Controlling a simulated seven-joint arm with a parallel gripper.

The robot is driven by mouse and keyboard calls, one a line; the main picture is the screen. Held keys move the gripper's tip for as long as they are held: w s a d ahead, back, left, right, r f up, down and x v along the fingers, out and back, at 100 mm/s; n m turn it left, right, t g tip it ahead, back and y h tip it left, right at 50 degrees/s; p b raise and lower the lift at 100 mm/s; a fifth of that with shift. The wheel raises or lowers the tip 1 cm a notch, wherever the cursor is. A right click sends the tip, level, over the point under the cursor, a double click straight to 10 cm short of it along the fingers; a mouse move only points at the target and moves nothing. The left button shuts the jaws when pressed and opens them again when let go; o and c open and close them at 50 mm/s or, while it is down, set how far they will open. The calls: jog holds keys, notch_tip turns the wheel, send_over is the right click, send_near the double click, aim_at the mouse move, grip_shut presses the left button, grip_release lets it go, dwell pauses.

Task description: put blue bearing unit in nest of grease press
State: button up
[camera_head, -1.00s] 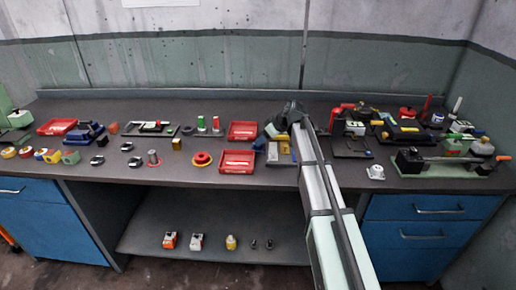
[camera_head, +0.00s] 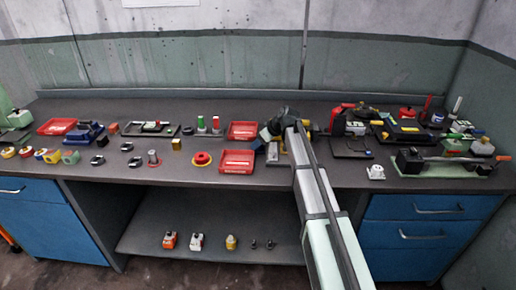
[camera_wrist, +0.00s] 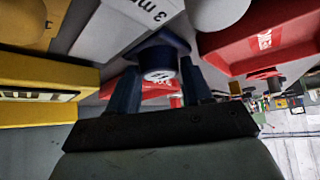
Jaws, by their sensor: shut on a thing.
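In the wrist view, a dark blue bearing unit (camera_wrist: 160,60) with a white round label is between the two dark fingers of my gripper (camera_wrist: 160,88), which is shut on it. In the head view, my gripper (camera_head: 302,127) is above the bench, right of centre, and mostly hidden by my own arm; the blue unit cannot be made out there. A red machine (camera_head: 343,121) on a dark base stands just right of my gripper. It may be the grease press; I cannot make out its nest. A red body with white lettering (camera_wrist: 265,38) is close on the right in the wrist view.
A yellow block (camera_wrist: 45,97) and a grey block marked 3 mm (camera_wrist: 122,28) are close in the wrist view. Red trays (camera_head: 237,168) lie left of my arm. A lever tool on a green base (camera_head: 445,168) stands at right. A silver part (camera_head: 376,172) sits near the front edge.

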grip_shut()
